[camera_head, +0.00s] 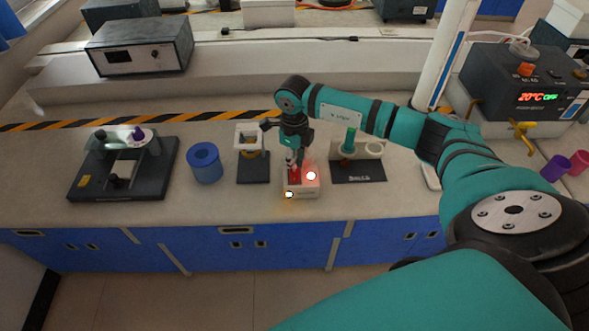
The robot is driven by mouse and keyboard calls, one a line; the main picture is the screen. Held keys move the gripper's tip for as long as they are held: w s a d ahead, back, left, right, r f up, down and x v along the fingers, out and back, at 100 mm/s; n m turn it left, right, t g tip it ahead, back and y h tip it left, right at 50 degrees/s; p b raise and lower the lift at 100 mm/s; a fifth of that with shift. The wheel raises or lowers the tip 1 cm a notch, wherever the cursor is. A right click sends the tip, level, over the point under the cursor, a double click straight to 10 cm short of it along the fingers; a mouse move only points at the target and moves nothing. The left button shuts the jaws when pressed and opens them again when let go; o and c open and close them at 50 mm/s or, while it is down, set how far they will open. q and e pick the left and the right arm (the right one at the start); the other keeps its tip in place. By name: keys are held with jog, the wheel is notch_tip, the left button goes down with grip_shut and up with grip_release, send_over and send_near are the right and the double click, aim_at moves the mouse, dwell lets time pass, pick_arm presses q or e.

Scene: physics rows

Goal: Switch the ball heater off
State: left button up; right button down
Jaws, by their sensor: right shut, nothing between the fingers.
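A small white box with a red-glowing top, apparently the ball heater (308,191), stands near the front edge of the bench. A bright white spot shows on its upper right, and a bright spot with an orange glow at its lower front left. My right gripper (292,167) points down at the left part of the box's top. Its fingers are shut and empty. A small red part shows by the fingertips; I cannot tell whether they touch it. The gripper hides some of the box's back left. My left gripper is not in view.
Left of the heater stand a white-framed device on a dark base (252,170), a blue cylinder (205,168) and a black apparatus (120,178). Close on the right is a stand with a green-handled piece (358,172). A dark unit (520,85) reads "20°C OFF".

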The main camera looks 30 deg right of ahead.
aim_at(294, 171)
jog(key=shift+s+f+b, duration=0.15)
jog(key=shift+f+b, duration=0.85)
jog(key=shift+f, duration=0.2)
dwell(0.8)
jog(key=shift+r, duration=0.2)
jog(key=shift+w+r+p, duration=0.2)
jog(key=shift+r+p, duration=0.6)
jog(key=shift+r, duration=0.1)
jog(key=shift+r+p, duration=1.45)
jog(key=shift+r, duration=1)
jog(key=shift+s, duration=0.1)
